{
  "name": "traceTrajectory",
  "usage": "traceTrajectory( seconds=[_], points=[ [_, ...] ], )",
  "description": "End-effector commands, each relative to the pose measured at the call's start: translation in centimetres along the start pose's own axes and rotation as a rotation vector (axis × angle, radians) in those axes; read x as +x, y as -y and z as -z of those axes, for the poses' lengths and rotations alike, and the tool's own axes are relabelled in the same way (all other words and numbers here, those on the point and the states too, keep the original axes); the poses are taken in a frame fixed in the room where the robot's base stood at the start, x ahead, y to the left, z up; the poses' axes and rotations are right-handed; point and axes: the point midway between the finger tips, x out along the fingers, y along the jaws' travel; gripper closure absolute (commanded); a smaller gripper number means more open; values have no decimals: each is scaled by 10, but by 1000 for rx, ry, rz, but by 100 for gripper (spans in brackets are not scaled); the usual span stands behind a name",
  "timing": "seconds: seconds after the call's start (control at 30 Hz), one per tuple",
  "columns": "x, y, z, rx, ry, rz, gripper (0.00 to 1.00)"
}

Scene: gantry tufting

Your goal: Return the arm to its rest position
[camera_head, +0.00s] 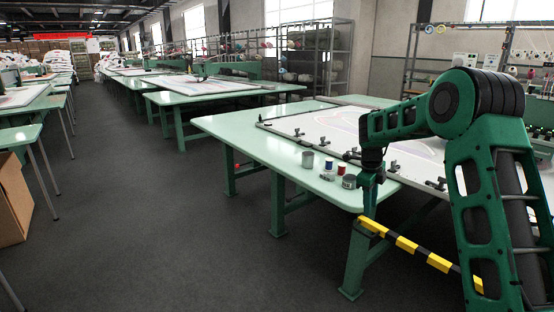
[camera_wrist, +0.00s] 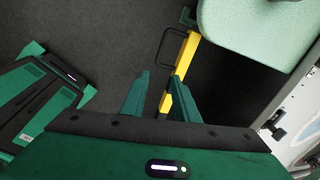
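My green arm reaches over from the right in the head view and bends down at its front end. My gripper (camera_head: 369,207) points down at the front corner of the nearest pale green table (camera_head: 255,138). In the wrist view my gripper (camera_wrist: 160,76) shows two green fingers with a gap between them. Nothing is held in the gap, and dark floor shows through it. A yellow bar (camera_wrist: 186,64) passes behind the right finger. The rounded table corner (camera_wrist: 250,30) lies beyond the fingers at the upper right.
A yellow and black bar (camera_head: 407,245) sits low by the table's front. A grey cup (camera_head: 308,160), a blue spool (camera_head: 329,165), a red spool (camera_head: 342,170) and a grey can (camera_head: 349,182) stand near the table edge. A cardboard box (camera_head: 14,205) is at left. The aisle floor (camera_head: 150,220) is clear.

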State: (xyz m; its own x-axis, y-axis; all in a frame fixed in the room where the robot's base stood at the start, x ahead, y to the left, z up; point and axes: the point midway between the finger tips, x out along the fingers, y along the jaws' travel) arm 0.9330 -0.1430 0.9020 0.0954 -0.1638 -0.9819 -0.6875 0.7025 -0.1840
Motion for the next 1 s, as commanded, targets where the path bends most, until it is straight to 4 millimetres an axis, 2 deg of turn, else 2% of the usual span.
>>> traceTrajectory(
  seconds=[0.03, 0.2, 0.37, 0.5, 0.77, 1.0],
  points=[
    [-16, -3, 18, -62, -7, 5, 72],
    [-56, -23, 84, -324, -35, -4, 72],
    [-87, -50, 147, -563, -48, -24, 72],
    [-108, -82, 201, -768, -46, -51, 72],
    [-129, -157, 291, -1143, 1, -99, 72],
    [-128, -241, 356, -1489, 97, -118, 72]
  ],
)
